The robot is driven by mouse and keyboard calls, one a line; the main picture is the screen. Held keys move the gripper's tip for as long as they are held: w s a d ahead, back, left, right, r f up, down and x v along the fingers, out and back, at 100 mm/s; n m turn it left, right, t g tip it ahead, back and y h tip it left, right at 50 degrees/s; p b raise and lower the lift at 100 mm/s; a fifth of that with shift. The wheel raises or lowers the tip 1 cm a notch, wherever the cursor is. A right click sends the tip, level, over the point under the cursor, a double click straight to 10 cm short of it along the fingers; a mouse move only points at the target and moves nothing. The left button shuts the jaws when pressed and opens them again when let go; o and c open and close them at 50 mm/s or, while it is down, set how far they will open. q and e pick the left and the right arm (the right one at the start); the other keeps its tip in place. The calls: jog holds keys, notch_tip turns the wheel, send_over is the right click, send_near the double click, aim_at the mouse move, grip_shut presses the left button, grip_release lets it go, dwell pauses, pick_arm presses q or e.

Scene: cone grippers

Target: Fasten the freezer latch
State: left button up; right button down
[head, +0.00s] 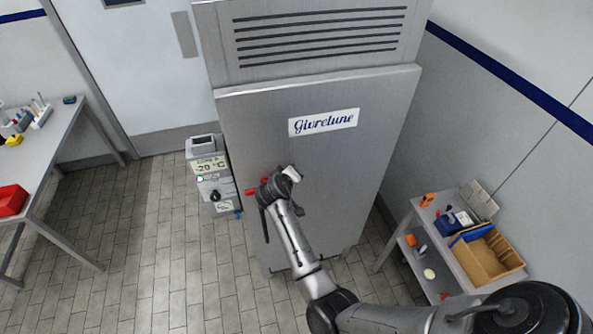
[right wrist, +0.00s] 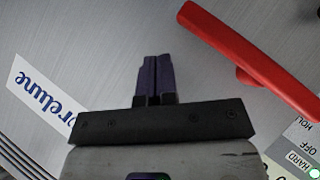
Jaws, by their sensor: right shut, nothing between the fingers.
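The grey freezer door (head: 330,180) with its "Givrelune" label is shut against the body as far as I can see. The red latch handle (head: 250,192) is at the door's left edge, partly hidden by my right wrist. In the right wrist view the handle (right wrist: 250,55) runs diagonally across the upper right, with its pivot at the lower side. My right gripper (head: 283,178) is in front of the door beside the latch; its fingers (right wrist: 157,75) are shut and empty, left of the handle and apart from it. My left gripper is not in view.
A control box (head: 210,175) reading -20 °C stands left of the freezer. A shelf cart (head: 455,245) with a wooden tray and boxes is at the right. A table (head: 50,150) with a red bin is at the left. A label plate (right wrist: 300,155) lies below the handle.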

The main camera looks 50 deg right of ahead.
pick_arm(q)
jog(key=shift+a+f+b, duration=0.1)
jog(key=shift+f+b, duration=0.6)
jog(key=shift+b, duration=0.6)
pick_arm(e)
jog(key=s+a+r, duration=0.4)
jog(key=s+r, duration=0.2)
jog(key=r, duration=0.1)
jog(key=shift+r, duration=0.35)
